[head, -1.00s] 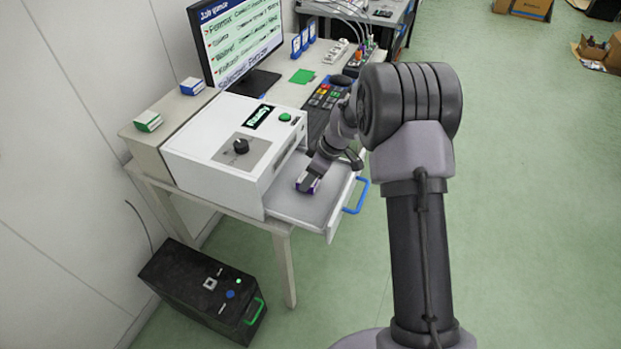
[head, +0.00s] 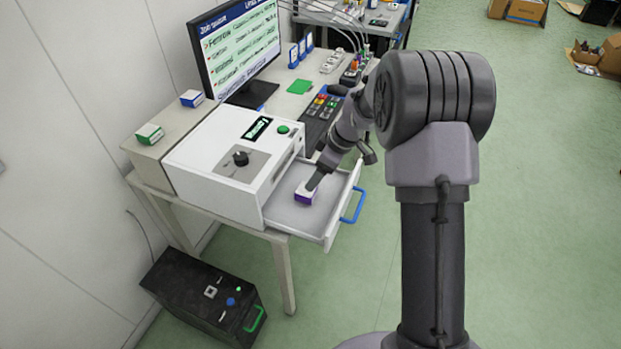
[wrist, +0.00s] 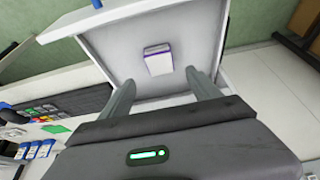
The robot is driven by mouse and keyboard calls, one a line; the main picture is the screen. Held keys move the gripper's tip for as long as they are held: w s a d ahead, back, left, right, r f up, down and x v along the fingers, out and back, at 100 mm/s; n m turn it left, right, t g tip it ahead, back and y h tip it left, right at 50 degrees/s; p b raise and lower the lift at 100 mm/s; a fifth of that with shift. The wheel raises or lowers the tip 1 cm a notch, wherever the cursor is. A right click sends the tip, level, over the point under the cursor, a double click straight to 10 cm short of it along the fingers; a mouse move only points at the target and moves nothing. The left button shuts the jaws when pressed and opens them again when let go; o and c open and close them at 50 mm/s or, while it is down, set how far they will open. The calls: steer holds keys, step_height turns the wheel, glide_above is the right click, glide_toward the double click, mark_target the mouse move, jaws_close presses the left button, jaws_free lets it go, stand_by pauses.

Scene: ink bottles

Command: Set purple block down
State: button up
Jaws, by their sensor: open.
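The purple block (head: 303,196), white on top with purple sides, lies in the open drawer tray (head: 283,214) of the white machine. In the wrist view the block (wrist: 158,60) rests on the grey drawer floor, ahead of the fingertips. My gripper (wrist: 160,82) is open, with its two fingers apart and nothing between them. In the head view my gripper (head: 315,182) is just above and behind the block, partly overlapping it.
The white machine (head: 215,150) has a dark knob and a green button. The drawer has a blue handle (head: 353,206). A keypad (head: 322,108), a monitor (head: 240,45) and small boxes stand on the desk. A black case (head: 195,290) is on the floor.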

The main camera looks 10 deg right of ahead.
steer(key=s+a+r+m+t, duration=0.1)
steer(key=s+a+r+m, duration=0.15)
steer(key=s+r, duration=0.5)
steer(key=s+a+r+m, duration=0.1)
steer(key=s+r+m, duration=0.25)
steer(key=r, duration=0.65)
steer(key=s+a+r+m+t, duration=0.1)
steer(key=s+m, duration=0.3)
steer(key=s, duration=0.6)
steer(key=s+a+r+m+t+h, duration=0.1)
steer(key=s+m, duration=0.4)
steer(key=s, duration=0.6)
steer(key=shift+s+a+r+h+p, duration=0.15)
steer(key=shift+a+r+h+p, duration=0.3)
steer(key=shift+r, duration=0.5)
